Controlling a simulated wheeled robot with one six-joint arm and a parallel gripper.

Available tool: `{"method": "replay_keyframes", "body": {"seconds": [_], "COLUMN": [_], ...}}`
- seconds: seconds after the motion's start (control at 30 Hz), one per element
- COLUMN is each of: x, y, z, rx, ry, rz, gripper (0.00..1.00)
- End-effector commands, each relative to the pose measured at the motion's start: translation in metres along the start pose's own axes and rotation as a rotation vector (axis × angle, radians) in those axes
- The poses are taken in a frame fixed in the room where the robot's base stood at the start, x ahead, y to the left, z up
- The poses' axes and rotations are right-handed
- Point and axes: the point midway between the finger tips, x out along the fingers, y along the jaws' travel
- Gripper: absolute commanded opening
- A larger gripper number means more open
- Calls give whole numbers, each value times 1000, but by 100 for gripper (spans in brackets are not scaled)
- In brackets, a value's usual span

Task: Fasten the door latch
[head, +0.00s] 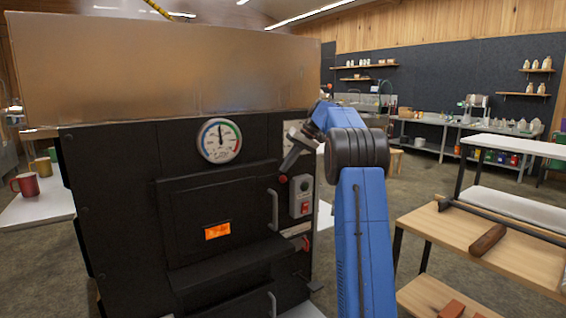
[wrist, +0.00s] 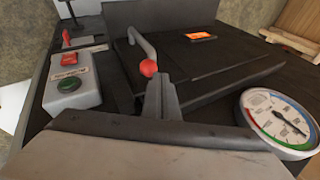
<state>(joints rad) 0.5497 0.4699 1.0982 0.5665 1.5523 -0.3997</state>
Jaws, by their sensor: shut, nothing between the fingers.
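The black firebox door (head: 190,205) has a small glowing orange window (head: 217,231) and looks flush with the evaporator front. A grey bar handle (head: 273,210) stands at its right edge; it also shows in the wrist view (wrist: 143,42). A red knob (head: 282,180), which looks like the latch's end, is just above that handle; it also shows in the wrist view (wrist: 149,68). My gripper (head: 286,171) is shut and empty, its tips (wrist: 160,82) right at the knob. I cannot tell whether they touch. The rest of the latch is hidden.
A grey switch box (head: 301,196) with red and green buttons is close right of the handle. A round dial gauge (head: 219,140) sits above the door. Another red-ended control (head: 304,243) is lower right. A wooden bench (head: 480,240) stands to the right.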

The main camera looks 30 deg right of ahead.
Motion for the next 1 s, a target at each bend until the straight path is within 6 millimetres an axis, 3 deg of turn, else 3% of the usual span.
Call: {"method": "replay_keyframes", "body": {"seconds": [0.4, 1.0], "x": [10, 10], "y": [15, 16], "z": [2, 2], "rx": [16, 16], "ry": [-6, -6], "rz": [-50, -49], "gripper": [0, 0]}}
